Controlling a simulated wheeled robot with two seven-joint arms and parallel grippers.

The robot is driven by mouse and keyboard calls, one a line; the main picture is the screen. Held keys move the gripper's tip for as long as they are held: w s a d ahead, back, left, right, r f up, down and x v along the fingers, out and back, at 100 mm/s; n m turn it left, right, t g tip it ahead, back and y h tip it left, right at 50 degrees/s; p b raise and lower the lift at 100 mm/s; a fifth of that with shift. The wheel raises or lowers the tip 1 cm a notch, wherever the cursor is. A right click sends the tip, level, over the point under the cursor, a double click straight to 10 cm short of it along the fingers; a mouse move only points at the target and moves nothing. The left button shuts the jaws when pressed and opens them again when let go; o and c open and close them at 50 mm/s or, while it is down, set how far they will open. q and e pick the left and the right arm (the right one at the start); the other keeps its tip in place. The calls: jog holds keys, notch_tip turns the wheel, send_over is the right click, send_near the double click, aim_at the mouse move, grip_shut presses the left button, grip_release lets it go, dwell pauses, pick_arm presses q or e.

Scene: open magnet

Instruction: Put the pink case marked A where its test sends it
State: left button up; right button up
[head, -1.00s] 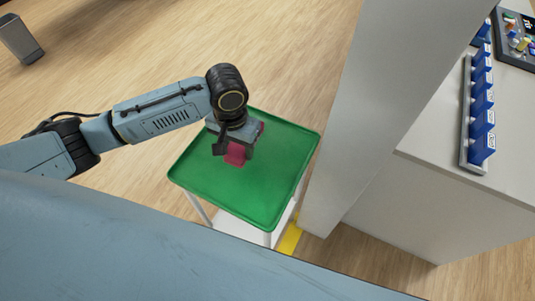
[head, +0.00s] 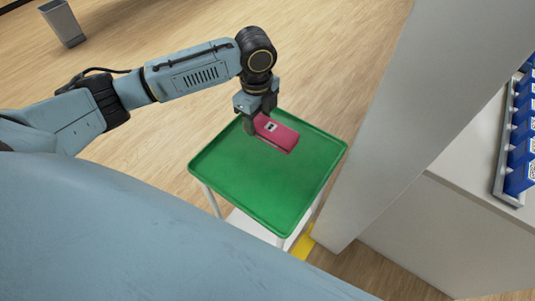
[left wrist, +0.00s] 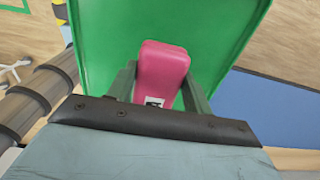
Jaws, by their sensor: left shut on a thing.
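The pink case (head: 280,134) is held by my left gripper (head: 262,120) over the far part of a green tray (head: 250,180). A small white label with a dark mark shows on the case near the jaws; I cannot read the mark. In the left wrist view the pink case (left wrist: 161,70) sits between the two fingers, with the green tray (left wrist: 110,40) behind it. I cannot tell whether the case touches the tray. My right gripper is not in view.
The tray tops a white-legged stand. A grey partition (head: 375,130) stands just to its right. Beyond it, a light counter (head: 460,180) carries a row of blue bins (head: 522,150). A grey bin (head: 62,24) stands on the wood floor at the far left.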

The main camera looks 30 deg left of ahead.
pick_arm(q)
notch_tip(320, 180, down, 10)
jog(key=shift+r+b, duration=0.15)
jog(key=shift+b, duration=0.65)
jog(key=o, duration=1)
notch_tip(320, 180, up, 12)
jog(key=shift+r+p, duration=0.1)
jog(key=shift+p, duration=0.95)
